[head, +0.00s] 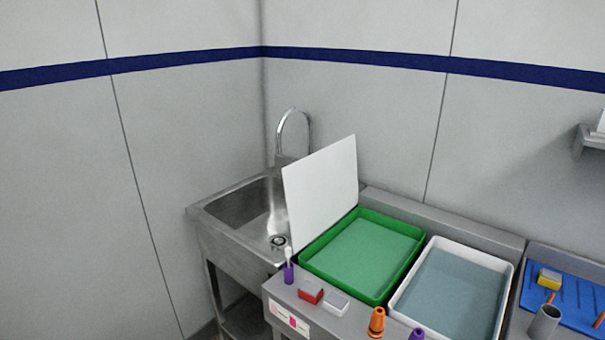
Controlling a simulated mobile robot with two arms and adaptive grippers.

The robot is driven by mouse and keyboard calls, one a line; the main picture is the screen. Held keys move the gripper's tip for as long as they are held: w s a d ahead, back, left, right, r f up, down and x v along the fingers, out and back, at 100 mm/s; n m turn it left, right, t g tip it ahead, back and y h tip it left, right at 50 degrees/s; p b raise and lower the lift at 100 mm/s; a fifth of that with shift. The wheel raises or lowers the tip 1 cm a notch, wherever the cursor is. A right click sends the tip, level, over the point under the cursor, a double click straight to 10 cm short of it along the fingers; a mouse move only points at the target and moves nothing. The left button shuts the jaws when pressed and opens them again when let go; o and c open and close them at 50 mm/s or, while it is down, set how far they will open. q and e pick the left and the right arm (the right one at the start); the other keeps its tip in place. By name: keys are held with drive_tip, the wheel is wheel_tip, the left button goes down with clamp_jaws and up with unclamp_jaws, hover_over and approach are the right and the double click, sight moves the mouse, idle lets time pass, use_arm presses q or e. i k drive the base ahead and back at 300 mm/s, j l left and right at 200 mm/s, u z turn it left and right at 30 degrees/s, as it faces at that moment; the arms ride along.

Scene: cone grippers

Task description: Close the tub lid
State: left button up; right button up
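The tub is most likely the green tub (415,250) on the metal counter, with a flat, pale green inside. A white flat panel (322,192), which looks like its lid, stands raised and nearly upright along the tub's left edge, beside the sink. Whether it is hinged to the tub I cannot tell. A white tub (508,290) with grey-blue contents stands just to the right and has no raised lid. Neither of my grippers is in the head view.
A steel sink (225,220) with a curved tap (309,125) is left of the panel. Along the counter's front stand a purple holder (289,273), a red block (310,293), a white block (336,303) and an orange cone (377,321). A blue mat (570,310) with small items lies right.

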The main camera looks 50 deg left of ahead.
sight(321, 188)
drive_tip(key=j, duration=0.65)
drive_tip(key=k+j+z, duration=0.1)
drive_tip(key=j, duration=0.55)
drive_tip(key=j+z, duration=0.1)
drive_tip(key=j, duration=0.55)
drive_tip(key=k+j, duration=0.15)
drive_tip(key=j, duration=0.5)
drive_tip(key=k+j, duration=0.15)
drive_tip(key=j, duration=0.2)
drive_tip(key=k+j, duration=0.15)
drive_tip(key=j, duration=0.2)
drive_tip(key=k+j+z, duration=0.1)
drive_tip(key=j, duration=0.3)
drive_tip(key=k, duration=0.3)
